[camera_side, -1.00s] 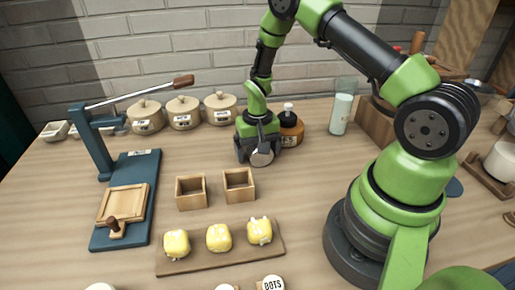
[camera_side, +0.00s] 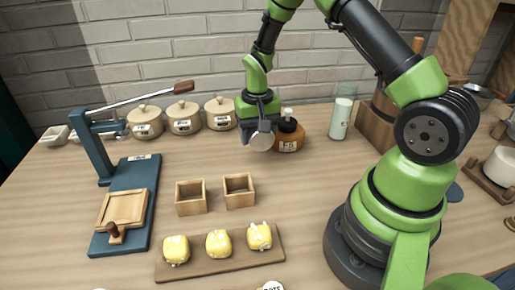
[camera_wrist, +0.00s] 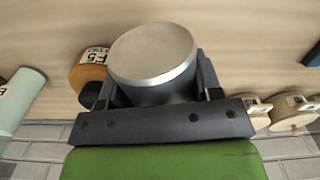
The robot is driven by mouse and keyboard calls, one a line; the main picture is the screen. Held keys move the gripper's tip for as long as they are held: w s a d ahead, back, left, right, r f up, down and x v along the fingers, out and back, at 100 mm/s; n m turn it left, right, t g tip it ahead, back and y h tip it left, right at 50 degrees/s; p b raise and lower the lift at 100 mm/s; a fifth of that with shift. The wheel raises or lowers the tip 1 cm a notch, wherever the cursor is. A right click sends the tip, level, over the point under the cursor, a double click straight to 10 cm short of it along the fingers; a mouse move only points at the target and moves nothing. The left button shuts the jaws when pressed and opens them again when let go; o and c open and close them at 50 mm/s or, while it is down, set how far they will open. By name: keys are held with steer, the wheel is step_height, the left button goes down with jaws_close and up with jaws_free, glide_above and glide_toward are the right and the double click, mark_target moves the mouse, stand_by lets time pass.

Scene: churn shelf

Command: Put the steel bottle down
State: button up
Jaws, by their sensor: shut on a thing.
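The steel bottle (camera_wrist: 153,57) is a shiny grey cylinder between my gripper's dark fingers, and its flat round end fills the middle of the wrist view. In the side view the bottle (camera_side: 262,141) shows only as a small grey round end below the gripper; much of its body is hidden by the fingers. My gripper (camera_side: 257,130) is shut on it, left of the amber jar. The bottle seems to be held above the wooden table (camera_side: 300,180), though the exact gap is hard to tell.
The amber jar with a dark cap (camera_side: 290,137) is close on the right. Lidded crocks (camera_side: 184,118) stand at back left, a pale green bottle (camera_side: 340,117) at right. Two wooden boxes (camera_side: 191,197) and a board of yellow lumps (camera_side: 200,263) are in front. Bare table lies between.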

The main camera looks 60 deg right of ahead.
steer(key=shift+n, duration=0.7)
steer(key=r, duration=0.1)
steer(key=a+r, duration=0.1)
steer(key=r, duration=0.3)
steer(key=shift+s+a, duration=0.15)
steer(key=shift+a, duration=0.25)
steer(key=s+a+r+n, duration=0.4)
steer(key=a+r+n, duration=0.2)
steer(key=a+r, duration=0.15)
steer(key=m, duration=0.9)
glide_above(330, 156)
step_height(330, 156, down, 14)
steer(key=shift+f, duration=2.4)
steer(key=o, duration=1.2)
steer(key=shift+f, duration=0.1)
steer(key=shift+c, duration=0.2)
